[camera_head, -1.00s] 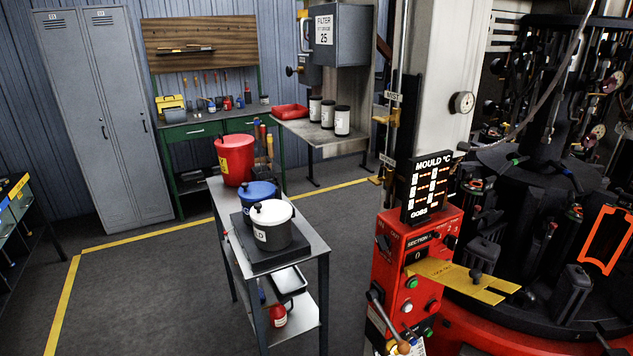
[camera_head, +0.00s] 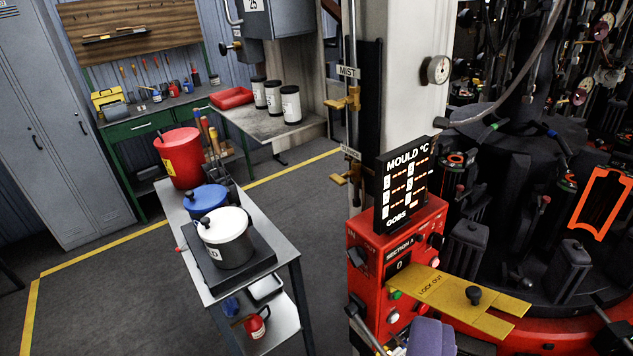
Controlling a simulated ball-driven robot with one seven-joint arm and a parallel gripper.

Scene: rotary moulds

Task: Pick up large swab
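Wooden-handled tools (camera_head: 214,142) stand upright beside the red bucket on the steel trolley. They look like swabs, but their lower ends are hidden and I cannot tell which is the large one. The red bucket (camera_head: 180,158) is at the trolley's far end. A blue-lidded pot (camera_head: 206,199) and a white-lidded pot (camera_head: 226,238) stand nearer on the trolley (camera_head: 262,218). My gripper's fingers do not show. A purple-grey rounded part (camera_head: 432,338) shows at the bottom edge; I cannot tell whether it is mine.
A red control box (camera_head: 372,268) with a yellow lock-out plate (camera_head: 455,297) stands right of the trolley, beside the dark mould machine (camera_head: 525,200). A green workbench (camera_head: 140,130) and grey lockers (camera_head: 55,140) are behind. Floor (camera_head: 110,285) left of the trolley is clear.

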